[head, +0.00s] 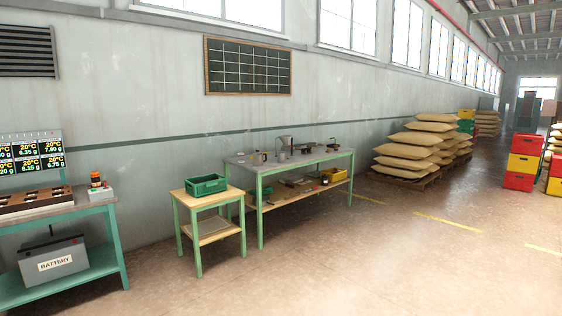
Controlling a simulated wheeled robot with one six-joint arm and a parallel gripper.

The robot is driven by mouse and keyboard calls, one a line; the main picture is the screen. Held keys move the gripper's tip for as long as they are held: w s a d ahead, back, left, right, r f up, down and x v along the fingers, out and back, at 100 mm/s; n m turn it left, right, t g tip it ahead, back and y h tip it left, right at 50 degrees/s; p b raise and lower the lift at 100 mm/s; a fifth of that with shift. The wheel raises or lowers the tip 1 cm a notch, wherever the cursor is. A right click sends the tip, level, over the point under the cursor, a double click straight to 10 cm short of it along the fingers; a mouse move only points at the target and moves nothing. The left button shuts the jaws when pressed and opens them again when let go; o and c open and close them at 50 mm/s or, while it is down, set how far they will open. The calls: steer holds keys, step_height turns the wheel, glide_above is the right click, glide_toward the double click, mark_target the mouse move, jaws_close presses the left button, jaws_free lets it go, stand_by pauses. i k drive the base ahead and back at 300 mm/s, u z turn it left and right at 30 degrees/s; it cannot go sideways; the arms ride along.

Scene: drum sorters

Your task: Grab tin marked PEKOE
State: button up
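I cannot make out any tin marked PEKOE in the head view. Several small items stand on the grey-topped workbench (242,163) in the middle, among them a grey upright object (284,144). They are too small to identify, and no lettering on them can be read. My gripper is not in view.
A green crate (206,186) sits on a small wooden table (222,201) left of the workbench. A teal bench (70,293) at the left holds a dark slotted tray and a battery (54,262). Sacks (405,150) and stacked crates (522,162) stand right. The front floor is clear.

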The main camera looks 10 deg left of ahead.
mark_target(281, 156)
steer(key=u, duration=0.15)
steer(key=i, duration=0.6)
steer(key=u, duration=0.55)
steer(key=i, duration=2.2)
steer(key=u, duration=0.2)
steer(key=i, duration=2.2)
steer(key=z, duration=0.8)
steer(key=i, duration=1.85)
steer(key=z, duration=0.5)
